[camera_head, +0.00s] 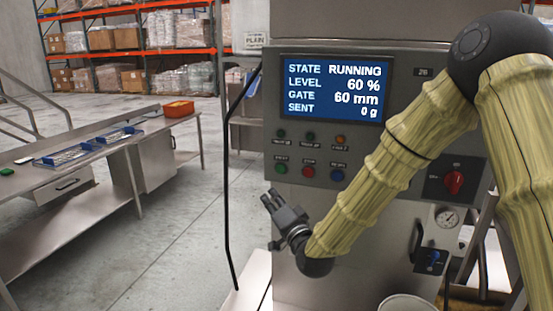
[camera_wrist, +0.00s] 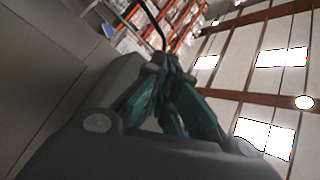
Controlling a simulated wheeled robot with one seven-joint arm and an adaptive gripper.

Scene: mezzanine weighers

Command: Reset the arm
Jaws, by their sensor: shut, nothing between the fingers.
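My gripper (camera_head: 275,203) is in front of the lower left of the machine's control panel, at the end of my bent arm in its pale yellow sleeve. Its fingers point up and to the left and hold nothing. In the wrist view the fingers (camera_wrist: 165,62) come together at their tips, with shelving and roof windows beyond. The machine (camera_head: 395,150) stands upright behind my arm. My forearm covers part of the panel's right side.
A red rotary switch (camera_head: 453,182) and a round gauge (camera_head: 447,217) are right of my forearm. A white bucket (camera_head: 407,303) stands below it. A steel table (camera_head: 60,215) with blue trays and an orange bin (camera_head: 179,108) stands left. Open floor (camera_head: 185,235) lies between table and machine.

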